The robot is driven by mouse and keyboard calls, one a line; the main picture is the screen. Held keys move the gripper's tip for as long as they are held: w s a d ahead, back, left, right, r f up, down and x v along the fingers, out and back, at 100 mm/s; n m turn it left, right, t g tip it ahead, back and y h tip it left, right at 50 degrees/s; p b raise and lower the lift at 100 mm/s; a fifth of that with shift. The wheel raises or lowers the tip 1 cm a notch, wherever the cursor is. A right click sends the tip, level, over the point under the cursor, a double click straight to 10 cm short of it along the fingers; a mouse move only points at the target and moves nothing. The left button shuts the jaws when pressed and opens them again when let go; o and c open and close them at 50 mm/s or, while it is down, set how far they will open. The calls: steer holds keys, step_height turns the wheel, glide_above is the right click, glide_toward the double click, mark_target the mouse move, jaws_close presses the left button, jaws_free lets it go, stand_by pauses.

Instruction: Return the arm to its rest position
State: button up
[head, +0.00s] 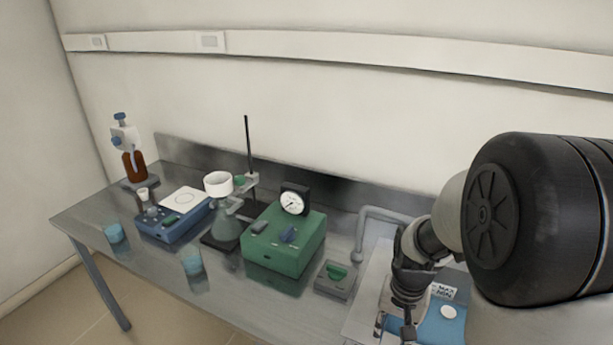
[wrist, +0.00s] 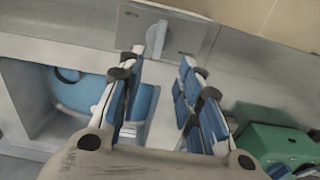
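My gripper (head: 396,322) hangs at the lower right of the head view, fingers down over the right part of the metal bench. In the wrist view my gripper (wrist: 163,64) is open, with a clear gap between its two blue-padded fingers and nothing held. My arm comes in from the right edge of the head view, and its large dark joint hides part of the bench's right end. The gripper is right of the green pump box (head: 287,245) and apart from it.
A bent grey pipe (head: 361,232) and a small grey switch box (head: 335,279) stand close left of the gripper. A flask (head: 227,226), blue hotplate (head: 172,222), brown bottle (head: 134,165) and two blue-filled beakers (head: 115,232) stand farther left. The wall rises behind the bench.

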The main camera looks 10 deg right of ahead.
steer(key=s+a+r+n+t, duration=0.2)
steer(key=s+a+r+n, duration=0.1)
steer(key=s+a+r, duration=0.2)
steer(key=s+a+r+n+t, duration=0.2)
steer(key=s+a+r, duration=0.4)
steer(key=s+r, duration=0.3)
step_height(320, 180, up, 4)
steer(key=shift+s+n+t, duration=0.25)
steer(key=shift+n+t, duration=0.05)
steer(key=shift+n, duration=0.6)
